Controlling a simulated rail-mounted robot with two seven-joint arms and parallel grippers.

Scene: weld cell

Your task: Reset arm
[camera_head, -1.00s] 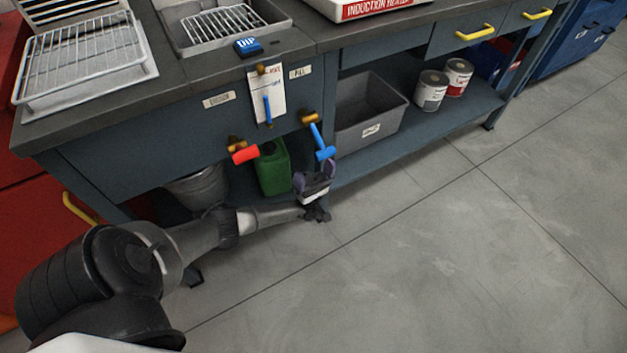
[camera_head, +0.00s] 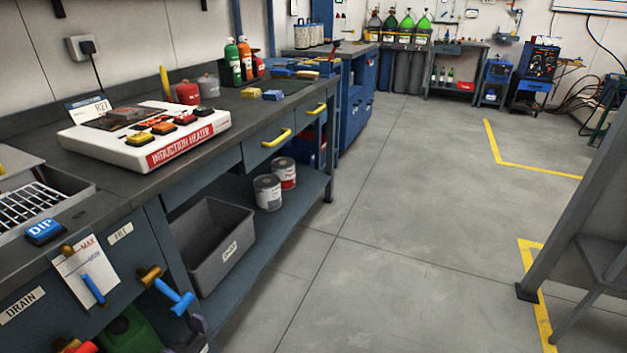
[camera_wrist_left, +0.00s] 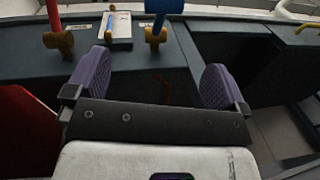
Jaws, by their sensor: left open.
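My left gripper (camera_wrist_left: 157,84) is open, its two purple pads apart with nothing between them. In the wrist view it faces the dark bench front, below the blue-handled valve (camera_wrist_left: 158,20) and the red-handled valve (camera_wrist_left: 54,22). In the head view only a small part of the left gripper (camera_head: 193,337) shows at the bottom edge, just below the blue valve handle (camera_head: 174,296). The rest of my left arm is out of that view. My right arm and gripper are not in view.
The bench front carries a clipboard (camera_head: 85,277). An induction heater (camera_head: 150,146) stands on top. A grey bin (camera_head: 219,249) and two cans sit on the lower shelf. The floor (camera_head: 400,230) right of the bench is clear up to a grey metal stand (camera_head: 585,215).

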